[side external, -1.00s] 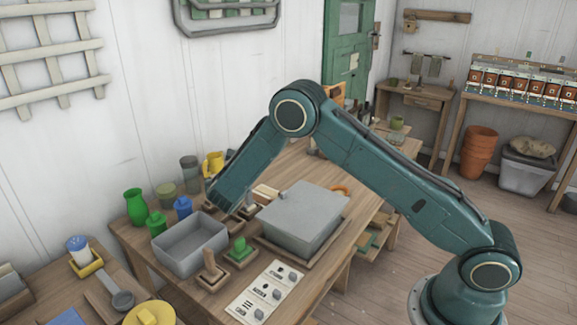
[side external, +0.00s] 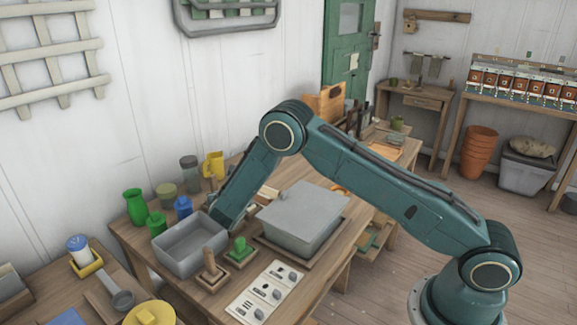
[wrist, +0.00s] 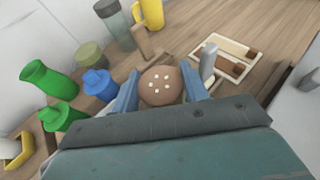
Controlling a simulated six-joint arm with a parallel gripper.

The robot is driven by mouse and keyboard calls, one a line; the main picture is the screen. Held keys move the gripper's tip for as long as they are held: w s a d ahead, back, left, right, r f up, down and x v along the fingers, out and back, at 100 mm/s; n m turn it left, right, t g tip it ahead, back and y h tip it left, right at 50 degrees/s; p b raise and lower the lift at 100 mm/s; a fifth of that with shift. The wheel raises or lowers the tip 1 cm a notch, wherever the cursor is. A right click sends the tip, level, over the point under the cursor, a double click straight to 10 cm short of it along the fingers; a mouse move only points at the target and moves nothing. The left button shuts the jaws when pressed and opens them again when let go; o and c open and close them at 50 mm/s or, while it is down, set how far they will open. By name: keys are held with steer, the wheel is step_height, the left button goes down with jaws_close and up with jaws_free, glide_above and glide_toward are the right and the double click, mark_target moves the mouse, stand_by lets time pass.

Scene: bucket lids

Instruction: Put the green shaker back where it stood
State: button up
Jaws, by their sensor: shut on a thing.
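In the wrist view, my gripper (wrist: 160,90) is shut on a shaker (wrist: 159,77) with a round brown top and pale dots. Its body is hidden below the top, so I cannot tell whether it is green. In the side view, my gripper (side external: 224,222) is low behind the right end of the grey open bin, and the held shaker is hidden. I cannot tell whether it touches the table.
A green vase (side external: 135,206), a green jar (side external: 156,223) and a blue jar (side external: 183,206) stand left. The grey bin (side external: 190,247) and grey lidded box (side external: 302,222) stand close by. A wooden peg (wrist: 143,42) and divided tray (wrist: 225,58) lie beyond the gripper.

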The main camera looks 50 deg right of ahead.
steer(key=shift+f, duration=1.25)
steer(key=shift+f, duration=0.6)
steer(key=o, duration=1.3)
steer(key=shift+s+a, duration=0.1)
steer(key=v, duration=1.3)
steer(key=shift+s+a+r, duration=0.1)
steer(key=shift+s+r, duration=0.05)
steer(key=shift+s, duration=0.05)
steer(key=shift+r, duration=0.1)
